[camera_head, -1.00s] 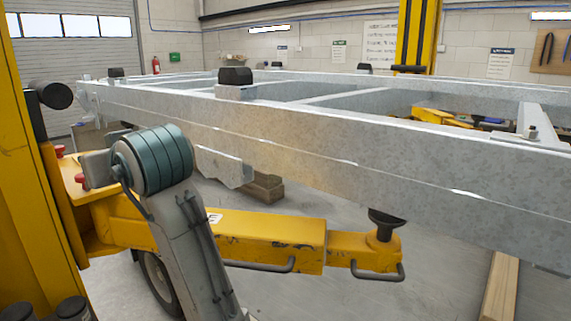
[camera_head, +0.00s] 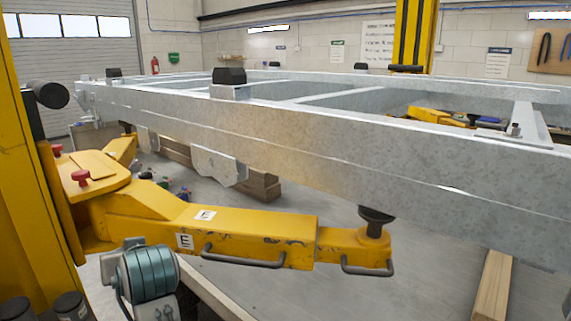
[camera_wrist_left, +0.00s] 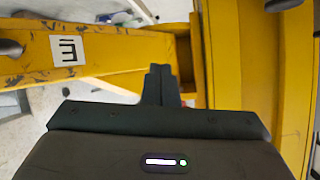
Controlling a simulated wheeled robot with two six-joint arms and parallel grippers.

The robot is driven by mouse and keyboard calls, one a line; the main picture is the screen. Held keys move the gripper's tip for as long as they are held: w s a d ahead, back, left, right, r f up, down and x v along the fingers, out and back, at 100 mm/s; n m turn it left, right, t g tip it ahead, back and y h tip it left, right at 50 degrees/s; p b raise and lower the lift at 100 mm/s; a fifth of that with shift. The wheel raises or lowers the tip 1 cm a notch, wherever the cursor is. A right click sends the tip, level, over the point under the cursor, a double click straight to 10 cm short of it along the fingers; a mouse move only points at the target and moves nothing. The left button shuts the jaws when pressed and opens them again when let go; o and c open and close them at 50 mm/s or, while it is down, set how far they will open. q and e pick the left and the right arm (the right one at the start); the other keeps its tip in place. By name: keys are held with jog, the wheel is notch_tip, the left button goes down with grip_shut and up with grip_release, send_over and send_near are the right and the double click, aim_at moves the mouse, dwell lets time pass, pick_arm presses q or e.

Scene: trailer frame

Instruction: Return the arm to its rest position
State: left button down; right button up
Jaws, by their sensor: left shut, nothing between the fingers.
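My left arm shows at the bottom left of the head view, with its teal-banded joint low beside the yellow lift arm (camera_head: 245,232); the gripper itself is out of that view. In the left wrist view my left gripper (camera_wrist_left: 160,82) has its two dark fingers together, with nothing between them. Ahead of it lies the yellow lift arm (camera_wrist_left: 120,52) with a white "E" label, and a yellow post (camera_wrist_left: 270,70) stands close on the right. My right gripper is in neither view.
The galvanised trailer frame (camera_head: 330,135) spans the head view above the lift arm, near a black support pad (camera_head: 376,216). A yellow lift column (camera_head: 35,190) stands at the left. A wooden beam (camera_head: 492,290) lies at the lower right. Grey floor is open between them.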

pick_arm(q)
jog(key=s+f+m+g+h, duration=0.15)
jog(key=s+f, duration=0.35)
jog(key=f, duration=0.5)
jog(key=s+f+m+g+h, duration=0.15)
jog(key=s+f, duration=0.35)
jog(key=f, duration=0.6)
jog(key=s+d+f+m+g+h, duration=0.2)
jog(key=s+f, duration=0.4)
jog(key=s, duration=0.4)
jog(key=s+d+f+m+g+h, duration=0.1)
jog(key=s+f+m+h, duration=0.15)
jog(key=s+f, duration=0.55)
notch_tip(320, 180, down, 28)
jog(key=s+a+n+g, duration=0.1)
jog(key=s+a, duration=0.1)
jog(key=a, duration=0.1)
jog(key=s+a+f+g, duration=0.1)
jog(key=s+f, duration=1.7)
jog(key=f, duration=0.1)
jog(key=shift+s+f, duration=0.2)
jog(key=shift+f, duration=0.05)
